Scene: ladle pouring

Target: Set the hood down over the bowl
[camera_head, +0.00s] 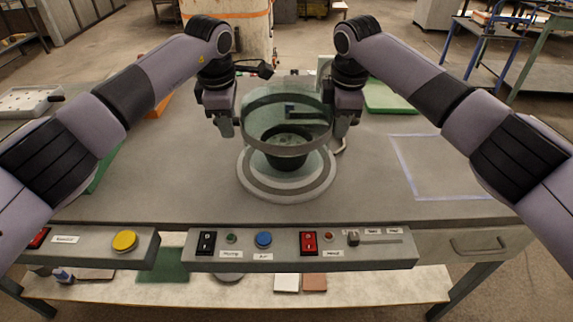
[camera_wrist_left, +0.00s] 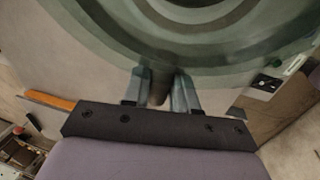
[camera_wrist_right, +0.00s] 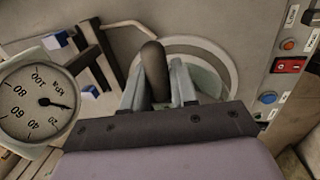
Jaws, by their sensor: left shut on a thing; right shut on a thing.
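The hood (camera_head: 262,106) is a clear greenish cover with a thicker rim band, held level between my two grippers. The dark bowl (camera_head: 287,162) stands on a round pale base (camera_head: 287,190) and shows through and below the hood. The hood's rim appears above the base, with the lower part of the bowl visible under it. My left gripper (camera_head: 229,126) is shut on the hood's left handle, seen in the left wrist view (camera_wrist_left: 160,88). My right gripper (camera_head: 342,122) is shut on the right handle, a dark rounded grip in the right wrist view (camera_wrist_right: 153,72).
A control panel (camera_head: 290,262) with buttons and switches runs along the table's front edge. A pressure gauge (camera_wrist_right: 40,98) shows in the right wrist view. A green mat (camera_head: 388,97) lies at the back right. A taped outline (camera_head: 405,165) marks bare tabletop on the right.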

